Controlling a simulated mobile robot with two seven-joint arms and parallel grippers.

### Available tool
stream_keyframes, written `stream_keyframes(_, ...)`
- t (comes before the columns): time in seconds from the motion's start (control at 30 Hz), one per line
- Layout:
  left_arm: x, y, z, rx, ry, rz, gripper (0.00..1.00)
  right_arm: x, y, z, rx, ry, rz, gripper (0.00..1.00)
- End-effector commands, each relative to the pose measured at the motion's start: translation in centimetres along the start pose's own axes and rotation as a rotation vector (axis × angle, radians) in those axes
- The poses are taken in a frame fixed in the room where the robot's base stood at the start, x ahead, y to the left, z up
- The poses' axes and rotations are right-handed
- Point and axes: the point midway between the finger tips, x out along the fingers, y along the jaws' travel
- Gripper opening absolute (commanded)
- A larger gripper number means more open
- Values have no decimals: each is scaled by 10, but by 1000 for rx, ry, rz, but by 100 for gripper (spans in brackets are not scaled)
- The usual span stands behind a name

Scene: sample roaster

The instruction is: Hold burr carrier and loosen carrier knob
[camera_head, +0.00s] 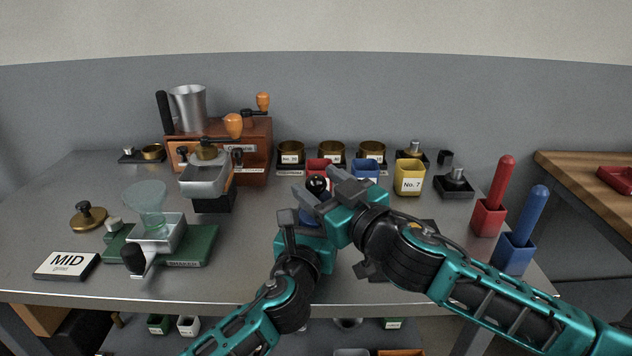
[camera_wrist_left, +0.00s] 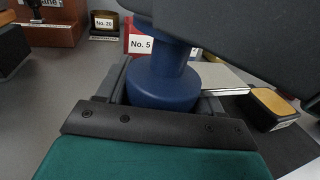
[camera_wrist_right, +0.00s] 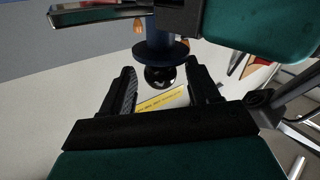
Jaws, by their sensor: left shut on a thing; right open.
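The blue burr carrier (camera_wrist_left: 163,82) stands upright in the left wrist view. My left gripper (camera_head: 303,222) is shut on it, with the jaws around its body. The black ball-shaped carrier knob (camera_wrist_right: 160,77) is on top of the carrier; it also shows in the head view (camera_head: 317,183). My right gripper (camera_wrist_right: 162,82) is open, its two fingers on either side of the knob with visible gaps. In the head view the right gripper (camera_head: 326,194) hides much of the carrier.
Red, blue and yellow numbered cups, the yellow cup (camera_head: 410,177) among them, stand behind my grippers. A red holder (camera_head: 489,217) and a blue holder (camera_head: 514,253) with upright handles are at the right. A green-based device (camera_head: 200,245) stands at the left.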

Motion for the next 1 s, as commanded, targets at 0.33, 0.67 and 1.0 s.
stream_keyframes(0.33,0,0,2,0,-4,0,25,16,0,-1,-1,1,-1,61)
stream_keyframes(0.67,0,0,2,-1,-4,-1,25,15,0,0,-1,0,-1,44)
stream_keyframes(1.0,0,0,2,-1,-4,-1,25,15,0,0,-1,0,-1,12)
